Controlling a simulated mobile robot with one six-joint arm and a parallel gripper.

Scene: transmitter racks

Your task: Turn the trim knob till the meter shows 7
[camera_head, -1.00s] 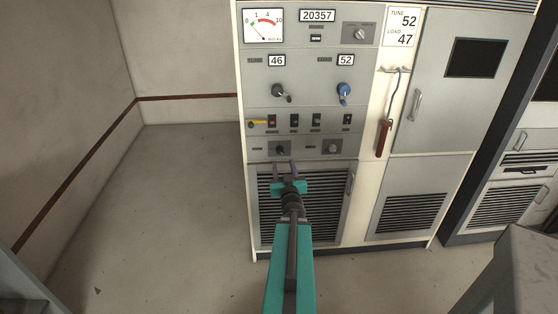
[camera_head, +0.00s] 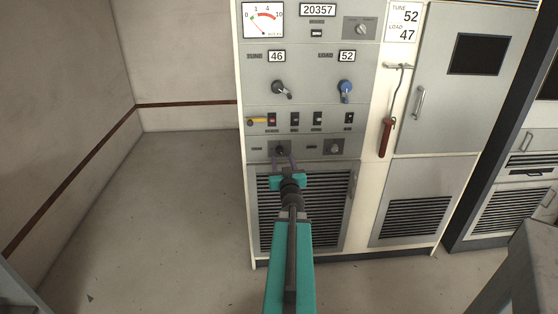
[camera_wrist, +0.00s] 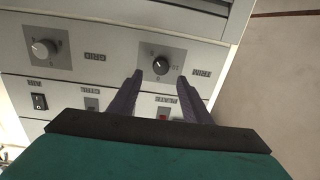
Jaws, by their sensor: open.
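The trim knob, which I take to be the small black knob (camera_head: 280,151) on a dark plate at the lower left of the cabinet's panel, also shows in the wrist view (camera_wrist: 161,65). Its label is upside down there and hard to read. My gripper (camera_head: 283,161) is open, its two fingers pointing at this knob. In the wrist view the fingertips (camera_wrist: 160,78) lie to either side of the knob's near edge, with gaps; I cannot tell how deep they reach. The meter (camera_head: 263,20) at the top left has its needle leaning left, near the low end of the scale.
A grey knob (camera_head: 335,148) sits right of the trim knob. A row of switches (camera_head: 295,119) and a yellow handle (camera_head: 258,121) are just above. Higher are a black knob (camera_head: 280,89) and a blue knob (camera_head: 345,90). A red-handled rod (camera_head: 386,137) hangs at right. Floor at left is clear.

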